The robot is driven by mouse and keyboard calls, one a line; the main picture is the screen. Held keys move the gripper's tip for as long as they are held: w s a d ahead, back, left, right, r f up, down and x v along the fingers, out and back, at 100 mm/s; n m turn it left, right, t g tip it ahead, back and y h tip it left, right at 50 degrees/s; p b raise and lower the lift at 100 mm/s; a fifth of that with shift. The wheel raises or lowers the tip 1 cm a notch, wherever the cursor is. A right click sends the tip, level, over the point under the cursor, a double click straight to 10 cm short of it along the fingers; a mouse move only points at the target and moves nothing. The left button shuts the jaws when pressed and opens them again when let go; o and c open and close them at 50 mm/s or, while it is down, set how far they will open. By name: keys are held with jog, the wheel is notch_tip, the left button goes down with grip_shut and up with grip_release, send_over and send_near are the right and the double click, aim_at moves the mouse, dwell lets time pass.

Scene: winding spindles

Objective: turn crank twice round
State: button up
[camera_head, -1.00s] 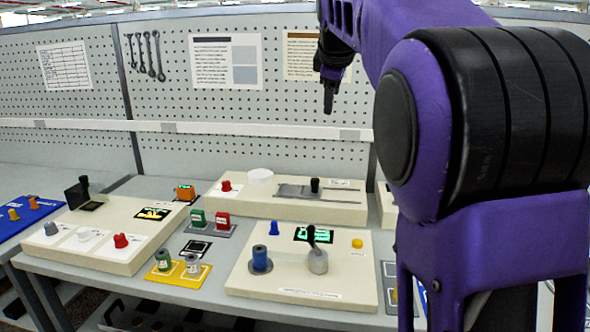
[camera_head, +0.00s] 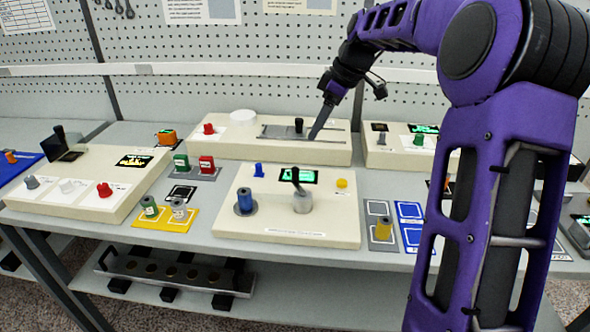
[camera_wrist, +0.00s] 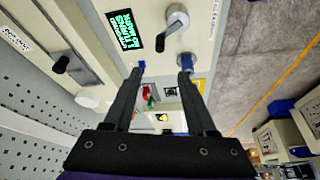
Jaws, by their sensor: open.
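The crank (camera_head: 302,202) is a light grey hub with a black handle leaning up and left. It sits on a cream winding box (camera_head: 300,236) between a blue spool (camera_head: 244,203) and a yellow button (camera_head: 342,184). A green-lit display (camera_head: 312,176) lies behind it. My gripper (camera_head: 318,132) is up and behind the crank, over the slider box, touching nothing that I can tell. In the wrist view the open fingers (camera_wrist: 163,68) are empty, and the crank (camera_wrist: 178,15) is beyond their tips at the top.
A cream slider box (camera_head: 225,148) with a black knob stands behind. A box with several knobs (camera_head: 92,190) is at left, and another box (camera_head: 400,160) is at right rear. Red and green blocks (camera_head: 207,164) stand left of the crank's box. The pegboard wall (camera_head: 250,95) closes the back.

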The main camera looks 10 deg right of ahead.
aim_at(296, 168)
jog(key=b+x, duration=0.1)
jog(key=x, duration=1.4)
jog(key=shift+a+f, duration=0.1)
jog(key=shift+f, duration=0.25)
grip_shut()
